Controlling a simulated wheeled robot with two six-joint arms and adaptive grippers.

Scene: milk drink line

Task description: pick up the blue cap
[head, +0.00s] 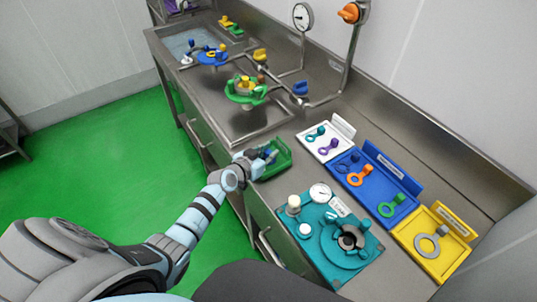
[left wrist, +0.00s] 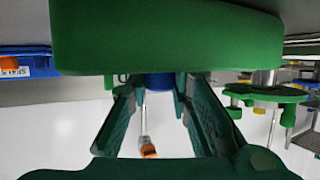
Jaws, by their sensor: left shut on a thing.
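My left gripper (head: 262,158) is at the near wall of a small green tray (head: 284,161) on the counter's front edge. In the left wrist view, my left gripper (left wrist: 160,84) has its two dark fingers shut on the blue cap (left wrist: 160,79), of which only a small part shows below a large green wall. In the head view the fingers and the tray area are small, and the cap is mostly hidden. I cannot tell whether the cap still touches the tray. My right gripper is not in view.
A teal fixture (head: 312,247) with a gauge stands on the counter to the right. White (head: 318,152), blue (head: 384,209) and yellow (head: 448,262) trays with ring-shaped parts lie beyond it. A green-flanged valve (head: 244,93) and a sink (head: 186,43) lie farther back.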

